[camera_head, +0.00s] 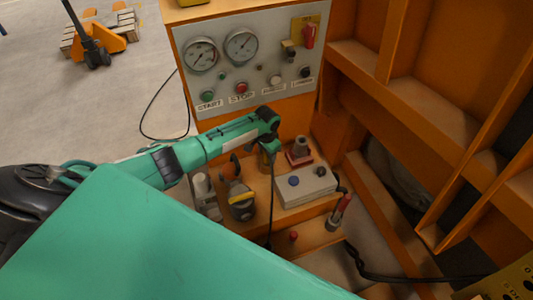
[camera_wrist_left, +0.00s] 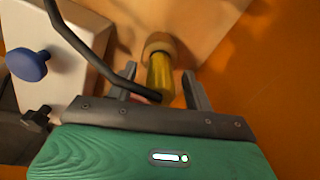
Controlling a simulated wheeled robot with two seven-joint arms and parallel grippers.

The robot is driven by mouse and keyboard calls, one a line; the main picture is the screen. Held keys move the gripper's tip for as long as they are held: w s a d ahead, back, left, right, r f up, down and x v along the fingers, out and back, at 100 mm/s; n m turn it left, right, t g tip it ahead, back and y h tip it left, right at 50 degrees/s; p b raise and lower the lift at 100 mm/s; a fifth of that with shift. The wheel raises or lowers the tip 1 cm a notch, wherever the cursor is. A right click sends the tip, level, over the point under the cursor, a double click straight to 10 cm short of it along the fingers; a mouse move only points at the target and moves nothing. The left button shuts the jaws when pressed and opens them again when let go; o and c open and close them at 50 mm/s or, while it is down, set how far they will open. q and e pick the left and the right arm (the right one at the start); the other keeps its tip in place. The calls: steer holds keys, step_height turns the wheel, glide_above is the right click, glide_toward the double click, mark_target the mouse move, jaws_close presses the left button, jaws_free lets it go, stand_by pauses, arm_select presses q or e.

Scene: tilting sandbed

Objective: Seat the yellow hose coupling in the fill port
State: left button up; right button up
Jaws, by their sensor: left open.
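The yellow hose coupling (camera_wrist_left: 160,78) shows in the left wrist view, between the two fingers of my left gripper (camera_wrist_left: 158,72). The fingers are open, with a gap on each side of the coupling. Its far end meets a round tan collar (camera_wrist_left: 160,44) on the orange surface, which looks like the fill port. I cannot tell how deep it sits. A black hose (camera_wrist_left: 90,55) runs to the coupling's near end. In the head view my left gripper (camera_head: 268,147) points down in front of the orange cabinet and mostly hides the coupling. My right gripper is not in view.
A grey box with a blue knob (camera_head: 306,187) stands right of the gripper on an orange ledge. Several fittings, including a dark one with a yellow band (camera_head: 241,200), stand left of it. A gauge panel (camera_head: 245,62) rises behind. Orange frame beams (camera_head: 440,100) close off the right.

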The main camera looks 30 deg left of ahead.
arm_select(q)
step_height(320, 180, up, 14)
steer(key=b, duration=0.1)
stand_by(0.5)
steer(key=shift+f, duration=0.15)
